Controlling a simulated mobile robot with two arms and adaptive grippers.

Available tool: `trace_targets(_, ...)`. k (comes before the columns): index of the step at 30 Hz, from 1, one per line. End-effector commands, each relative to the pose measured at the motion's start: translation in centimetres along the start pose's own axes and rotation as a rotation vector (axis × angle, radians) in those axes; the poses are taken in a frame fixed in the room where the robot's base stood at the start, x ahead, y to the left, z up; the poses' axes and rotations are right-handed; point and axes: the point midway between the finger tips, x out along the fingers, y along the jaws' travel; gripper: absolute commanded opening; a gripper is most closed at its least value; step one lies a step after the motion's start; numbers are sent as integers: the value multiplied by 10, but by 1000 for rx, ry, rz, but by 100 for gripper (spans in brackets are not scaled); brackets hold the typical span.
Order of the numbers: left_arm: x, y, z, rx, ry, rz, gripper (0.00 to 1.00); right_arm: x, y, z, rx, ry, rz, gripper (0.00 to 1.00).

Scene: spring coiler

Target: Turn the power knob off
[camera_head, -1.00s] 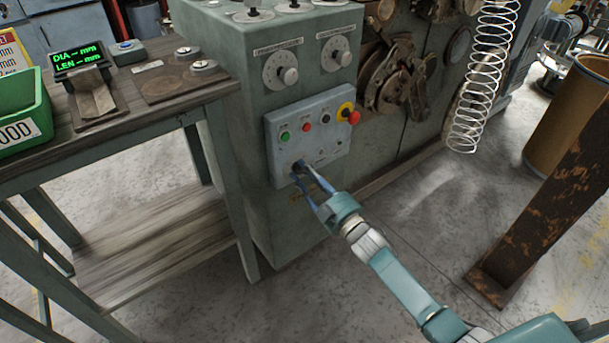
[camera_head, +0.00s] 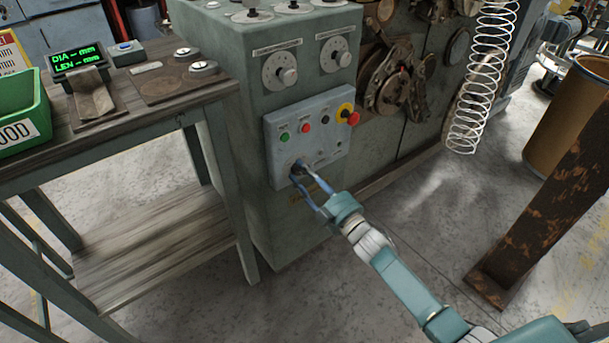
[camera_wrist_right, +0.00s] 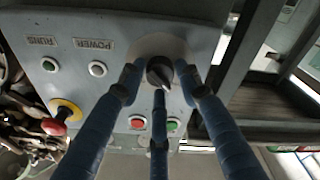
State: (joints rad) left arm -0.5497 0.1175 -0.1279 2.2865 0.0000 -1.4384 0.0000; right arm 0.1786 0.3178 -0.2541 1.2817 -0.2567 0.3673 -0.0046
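The power knob (camera_wrist_right: 159,71) is a small dark rotary knob with a pointed grip. It sits on the grey control panel (camera_head: 337,146), at the panel's lower left in the head view. My right gripper (camera_head: 302,175) reaches it from the lower right. In the right wrist view its blue fingers (camera_wrist_right: 158,82) surround the knob, with small gaps visible at both sides. The fingers look spread, not clearly closed on it. In the head view they partly hide the knob (camera_head: 297,167). My left gripper is out of view.
The panel also carries a green button (camera_head: 285,136), a red button (camera_head: 305,128) and a red emergency stop (camera_head: 351,117) on yellow. A wooden bench (camera_head: 150,110) stands at left. A coiled spring (camera_head: 478,95) hangs at right. Open floor lies below the panel.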

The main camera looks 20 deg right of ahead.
Motion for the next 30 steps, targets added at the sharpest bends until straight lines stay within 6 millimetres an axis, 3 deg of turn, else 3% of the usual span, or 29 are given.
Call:
trace_targets(13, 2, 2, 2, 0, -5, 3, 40, -9, -2, 3, 3, -6, -2, 47)
trace_targets(24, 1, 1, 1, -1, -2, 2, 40, -83, -2, 2, 2, -6, -4, 47)
trace_targets(30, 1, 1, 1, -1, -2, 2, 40, -112, -1, 1, 2, -3, -2, 47)
